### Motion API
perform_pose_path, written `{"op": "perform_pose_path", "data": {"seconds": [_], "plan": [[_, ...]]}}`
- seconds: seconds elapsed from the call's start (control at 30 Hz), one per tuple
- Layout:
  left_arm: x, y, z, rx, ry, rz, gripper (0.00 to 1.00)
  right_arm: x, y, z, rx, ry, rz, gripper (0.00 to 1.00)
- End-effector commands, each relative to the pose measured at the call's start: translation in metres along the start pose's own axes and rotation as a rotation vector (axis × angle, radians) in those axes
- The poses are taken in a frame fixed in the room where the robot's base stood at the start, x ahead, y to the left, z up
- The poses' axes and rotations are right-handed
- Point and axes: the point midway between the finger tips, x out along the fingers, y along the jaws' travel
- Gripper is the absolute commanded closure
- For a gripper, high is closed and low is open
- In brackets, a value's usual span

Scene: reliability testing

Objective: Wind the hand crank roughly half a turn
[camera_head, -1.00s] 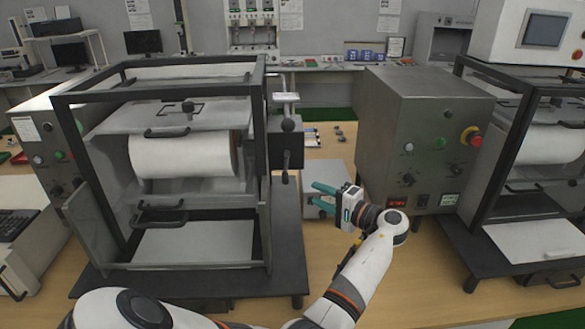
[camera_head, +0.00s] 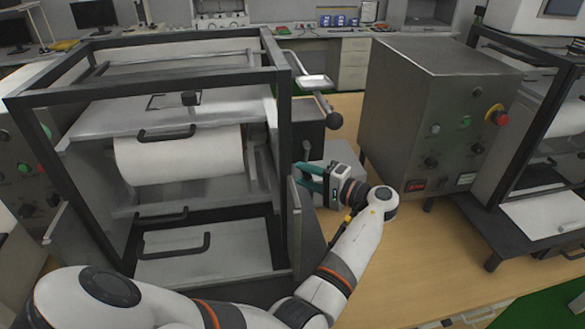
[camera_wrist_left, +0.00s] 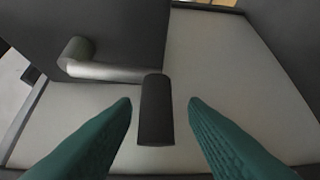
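The hand crank shows in the left wrist view as a bent grey metal arm with a dark cylindrical grip (camera_wrist_left: 157,115). My left gripper (camera_wrist_left: 160,103) is open, with one green finger on each side of the grip and a gap visible on both sides. In the head view my left gripper (camera_head: 300,176) is at the right side of the left framed machine (camera_head: 282,150), its fingers pointing left. I cannot make out the crank grip there; the machine's side and frame crowd that spot. My right gripper is not in view.
A grey metal control box (camera_head: 430,120) with knobs and a red button stands to the right. A white paper roll (camera_head: 180,155) lies inside the frame. Bare tabletop (camera_head: 425,255) is free at right front.

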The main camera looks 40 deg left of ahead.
Motion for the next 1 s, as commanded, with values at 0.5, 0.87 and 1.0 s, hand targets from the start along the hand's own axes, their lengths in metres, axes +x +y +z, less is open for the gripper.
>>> {"op": "perform_pose_path", "data": {"seconds": [0.5,0.87,1.0], "plan": [[-0.003,0.000,-0.001,0.000,0.000,0.000,0.82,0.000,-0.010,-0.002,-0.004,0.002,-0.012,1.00],[0.006,0.002,-0.008,0.130,0.001,0.134,1.00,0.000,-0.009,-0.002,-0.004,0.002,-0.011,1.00],[0.011,0.007,-0.013,0.242,0.000,0.247,1.00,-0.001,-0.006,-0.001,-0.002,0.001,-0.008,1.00]]}}
